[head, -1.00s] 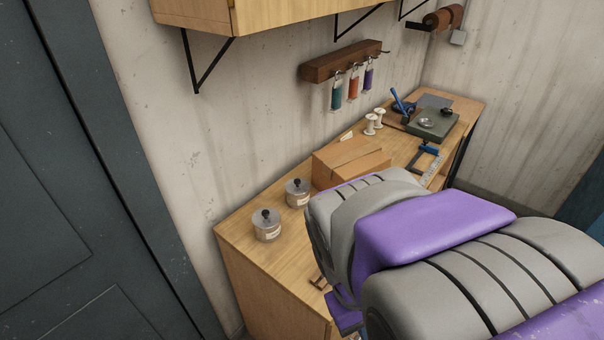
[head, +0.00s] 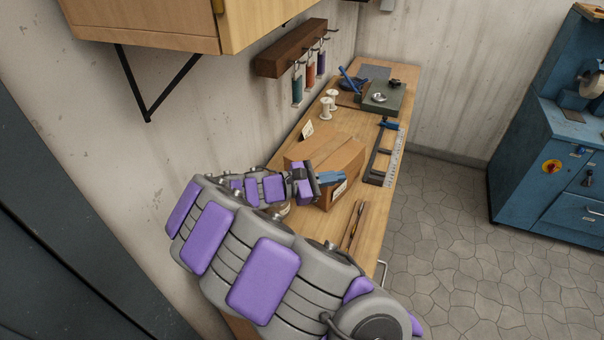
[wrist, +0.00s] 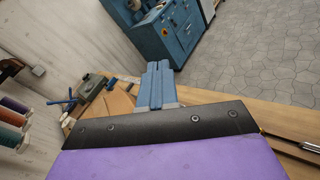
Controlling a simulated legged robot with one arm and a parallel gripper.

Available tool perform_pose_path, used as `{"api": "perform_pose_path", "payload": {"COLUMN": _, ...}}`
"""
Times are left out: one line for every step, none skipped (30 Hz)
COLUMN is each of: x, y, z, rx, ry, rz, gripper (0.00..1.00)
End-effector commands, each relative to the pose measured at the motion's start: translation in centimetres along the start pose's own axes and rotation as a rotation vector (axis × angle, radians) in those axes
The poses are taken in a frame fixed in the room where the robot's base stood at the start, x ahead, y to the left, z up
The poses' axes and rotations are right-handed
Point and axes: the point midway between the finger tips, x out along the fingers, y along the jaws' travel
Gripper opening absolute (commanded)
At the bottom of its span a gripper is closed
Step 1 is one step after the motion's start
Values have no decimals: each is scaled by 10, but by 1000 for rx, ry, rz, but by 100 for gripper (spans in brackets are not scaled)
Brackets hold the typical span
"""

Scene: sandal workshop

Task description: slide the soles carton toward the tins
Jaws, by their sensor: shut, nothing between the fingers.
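The soles carton (head: 335,158) is a closed brown cardboard box on the wooden bench, in the middle of the head view. Part of it shows behind the fingers in the wrist view (wrist: 120,103). My gripper (head: 332,178) has blue fingers, pressed together and empty. They lie in front of the carton's near face, by its label; I cannot tell whether they touch it. The fingers also show in the wrist view (wrist: 158,82). The tins are almost wholly hidden behind my arm in the head view; only a sliver seems to show just below my wrist.
White thread spools (head: 327,105) and a small card (head: 307,129) stand behind the carton. A blue clamp (head: 380,150) and a ruler (head: 395,155) lie to its right. Slim tools (head: 355,222) lie near the front edge.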

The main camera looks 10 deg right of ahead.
Motion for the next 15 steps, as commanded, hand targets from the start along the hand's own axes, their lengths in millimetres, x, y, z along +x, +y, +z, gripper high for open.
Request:
{"api": "perform_pose_path", "payload": {"x": -22, "y": 12, "z": -24, "rx": -60, "ry": -6, "rz": 75, "gripper": 0}}
{"api": "perform_pose_path", "payload": {"x": -33, "y": 18, "z": -37, "rx": -92, "ry": -10, "rz": 117, "gripper": 0}}
{"api": "perform_pose_path", "payload": {"x": -48, "y": 24, "z": -52, "rx": -133, "ry": -17, "rz": 170, "gripper": 0}}
{"api": "perform_pose_path", "payload": {"x": -59, "y": 27, "z": -64, "rx": -166, "ry": -22, "rz": 207, "gripper": 0}}
{"api": "perform_pose_path", "payload": {"x": -70, "y": 30, "z": -76, "rx": -193, "ry": -25, "rz": 243, "gripper": 0}}
{"api": "perform_pose_path", "payload": {"x": -85, "y": 34, "z": -90, "rx": -226, "ry": -27, "rz": 291, "gripper": 0}}
{"api": "perform_pose_path", "payload": {"x": -94, "y": 34, "z": -100, "rx": -251, "ry": -27, "rz": 321, "gripper": 0}}
{"api": "perform_pose_path", "payload": {"x": -102, "y": 35, "z": -109, "rx": -272, "ry": -27, "rz": 350, "gripper": 0}}
{"api": "perform_pose_path", "payload": {"x": -112, "y": 36, "z": -119, "rx": -296, "ry": -27, "rz": 384, "gripper": 0}}
{"api": "perform_pose_path", "payload": {"x": -117, "y": 36, "z": -126, "rx": -313, "ry": -25, "rz": 405, "gripper": 0}}
{"api": "perform_pose_path", "payload": {"x": -123, "y": 36, "z": -132, "rx": -328, "ry": -25, "rz": 424, "gripper": 0}}
{"api": "perform_pose_path", "payload": {"x": -128, "y": 35, "z": -139, "rx": -343, "ry": -22, "rz": 445, "gripper": 0}}
{"api": "perform_pose_path", "payload": {"x": -130, "y": 34, "z": -143, "rx": -352, "ry": -19, "rz": 457, "gripper": 0}}
{"api": "perform_pose_path", "payload": {"x": -132, "y": 34, "z": -146, "rx": -358, "ry": -17, "rz": 468, "gripper": 0}}
{"api": "perform_pose_path", "payload": {"x": -134, "y": 34, "z": -148, "rx": -365, "ry": -15, "rz": 478, "gripper": 0}}
